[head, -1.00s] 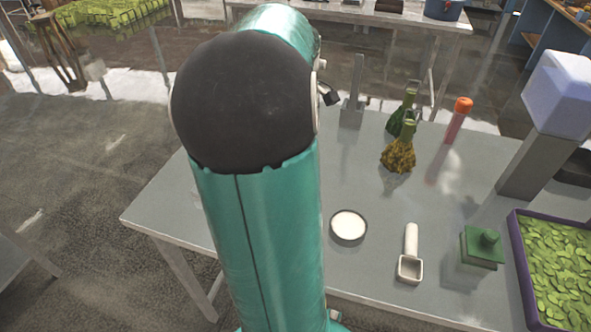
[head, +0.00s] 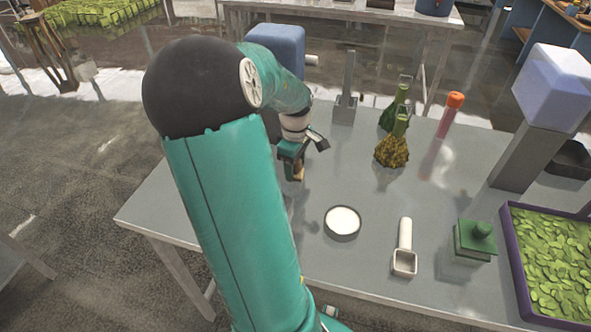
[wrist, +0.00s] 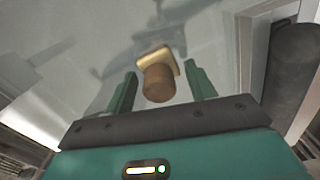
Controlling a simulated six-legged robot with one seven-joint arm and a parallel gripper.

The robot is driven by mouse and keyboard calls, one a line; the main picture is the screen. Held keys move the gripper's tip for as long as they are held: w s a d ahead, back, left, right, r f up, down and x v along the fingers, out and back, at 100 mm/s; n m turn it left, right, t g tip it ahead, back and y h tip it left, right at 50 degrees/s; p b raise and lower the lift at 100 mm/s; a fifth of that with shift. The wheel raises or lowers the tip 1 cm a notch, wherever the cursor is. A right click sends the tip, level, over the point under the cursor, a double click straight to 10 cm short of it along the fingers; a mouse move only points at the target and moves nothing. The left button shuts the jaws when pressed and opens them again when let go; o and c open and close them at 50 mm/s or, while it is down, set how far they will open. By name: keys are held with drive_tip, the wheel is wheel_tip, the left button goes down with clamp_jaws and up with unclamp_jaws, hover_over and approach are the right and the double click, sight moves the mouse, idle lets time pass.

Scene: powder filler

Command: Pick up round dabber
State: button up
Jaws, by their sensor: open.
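A dabber-like piece with a brown round handle and a tan, squarish base (wrist: 158,82) shows in the wrist view. It lies between the two green fingers of my gripper (wrist: 163,80), with a gap on each side. The fingers are apart and not closed on it. In the head view my gripper (head: 291,170) points down over the left part of the table, and a small tan bit of the piece (head: 299,174) shows beside it. My arm and gripper hide most of it there. Its contact with the table is hard to make out.

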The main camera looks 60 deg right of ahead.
drive_tip(key=c, duration=0.8)
drive_tip(key=shift+r, duration=0.1)
drive_tip(key=shift+r, duration=0.55)
drive_tip(key=s+a+r, duration=0.2)
drive_tip(key=a+r, duration=0.2)
drive_tip(key=s+a+r, duration=0.2)
drive_tip(key=a+r, duration=0.1)
drive_tip(key=a, duration=0.1)
drive_tip(key=s+a+r, duration=0.2)
drive_tip(key=a+r, duration=0.2)
drive_tip(key=shift+a+r, duration=0.3)
drive_tip(key=shift+r, duration=0.05)
